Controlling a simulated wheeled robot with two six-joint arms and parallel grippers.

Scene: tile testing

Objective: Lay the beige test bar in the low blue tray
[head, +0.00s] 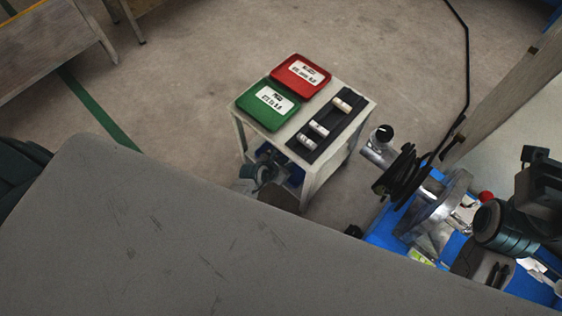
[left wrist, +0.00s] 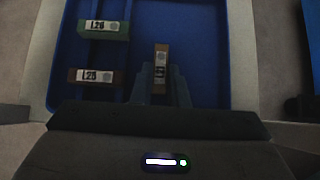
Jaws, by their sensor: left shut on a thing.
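The beige test bar (left wrist: 161,50) is upright in the left wrist view, with a white label on its face. My left gripper (left wrist: 161,72) is shut on it, fingers on both sides of its lower part. The bar is over the wide right compartment of the low blue tray (left wrist: 205,40). I cannot tell whether it touches the tray floor. In the head view my left gripper (head: 270,160) is at the trolley's lower shelf, partly hidden by the trolley top, and the bar cannot be made out.
A green bar (left wrist: 103,29) and a brown bar (left wrist: 96,76) lie in the tray's narrow left compartment. On the trolley top are a red tray (head: 318,84), a green tray (head: 246,108) and a black rack (head: 325,137) with pale pieces. The right compartment around the bar looks clear.

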